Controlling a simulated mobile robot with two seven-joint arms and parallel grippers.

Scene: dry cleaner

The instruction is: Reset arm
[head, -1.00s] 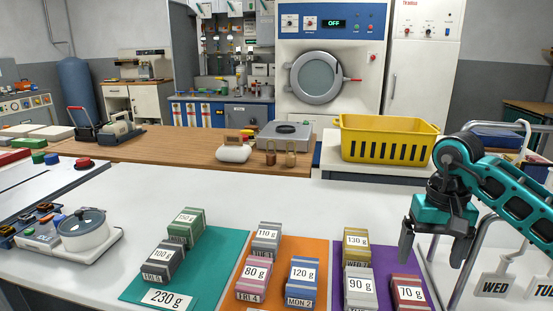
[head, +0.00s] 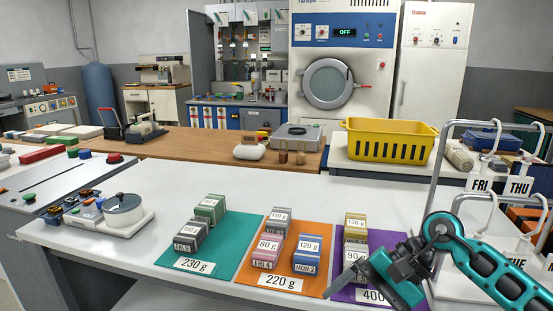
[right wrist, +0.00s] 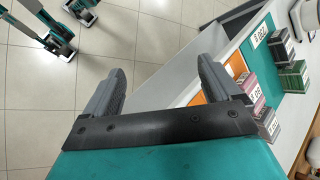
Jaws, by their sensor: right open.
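My right gripper (head: 364,276) is low over the right front of the white counter (head: 200,180) in the head view, in front of the purple mat (head: 345,293). Its fingers point left and it hides part of the mat and some blocks. In the right wrist view my right gripper (right wrist: 155,85) is open, with nothing between its fingers and tiled floor beyond them. My left gripper cannot be made out in the head view. Teal and grey parts at the top left of the right wrist view look like my own body.
Labelled blocks stand on the teal mat (head: 230,240), the orange mat (head: 318,283) and the purple mat. Metal rails (head: 440,170) with day tags stand at the right, close to my right arm. A yellow basket (head: 390,142) stands behind. The counter's middle is clear.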

